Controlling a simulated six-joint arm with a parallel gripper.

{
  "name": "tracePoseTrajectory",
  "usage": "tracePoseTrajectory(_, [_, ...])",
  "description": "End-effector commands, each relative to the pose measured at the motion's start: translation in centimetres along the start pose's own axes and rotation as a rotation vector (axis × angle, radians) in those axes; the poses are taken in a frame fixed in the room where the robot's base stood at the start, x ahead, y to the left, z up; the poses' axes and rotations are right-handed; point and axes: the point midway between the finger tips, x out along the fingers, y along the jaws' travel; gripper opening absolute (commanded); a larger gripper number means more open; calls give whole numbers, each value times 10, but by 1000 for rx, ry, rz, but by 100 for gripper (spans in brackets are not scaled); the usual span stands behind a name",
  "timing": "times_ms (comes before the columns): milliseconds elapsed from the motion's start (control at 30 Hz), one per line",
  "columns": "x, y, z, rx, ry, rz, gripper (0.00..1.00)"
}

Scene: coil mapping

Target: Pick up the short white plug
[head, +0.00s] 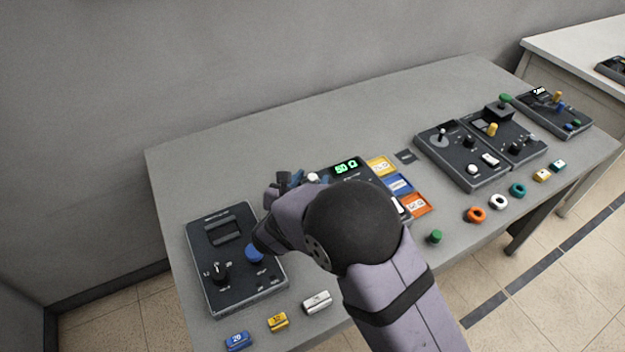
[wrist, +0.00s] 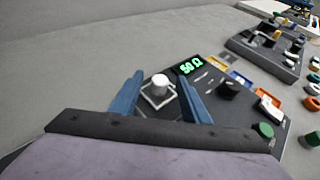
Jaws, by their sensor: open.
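The short white plug (wrist: 158,84) stands upright on a pale square base on the dark panel with the green "50 Ω" display. In the wrist view it appears between the two blue fingers of my gripper (wrist: 160,77). The fingers are open, with a gap on each side of the plug. I cannot tell how far the fingertips are above its base. In the head view the plug's white top (head: 312,178) shows beside my gripper (head: 300,180), and my arm hides much of the panel.
A black panel with a blue knob (head: 254,253) lies to the left. Yellow, blue and orange cards (head: 399,185) lie right of the display. A green plug (head: 435,237), coloured rings and small labelled blocks line the front edge. More panels (head: 463,156) stand at the right. The table's back is clear.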

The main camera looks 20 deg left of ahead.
Motion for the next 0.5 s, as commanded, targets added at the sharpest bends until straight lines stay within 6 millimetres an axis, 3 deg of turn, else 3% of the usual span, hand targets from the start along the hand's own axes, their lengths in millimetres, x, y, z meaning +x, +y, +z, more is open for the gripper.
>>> tracePoseTrajectory(67, [0, 0, 0, 0, 0, 0, 42])
tracePoseTrajectory(233, [0, 0, 0, 0, 0, 0, 4])
tracePoseTrajectory(267, [0, 0, 0, 0, 0, 0, 0])
tracePoseTrajectory(500, [-1, 0, 0, 0, -1, 0, 0])
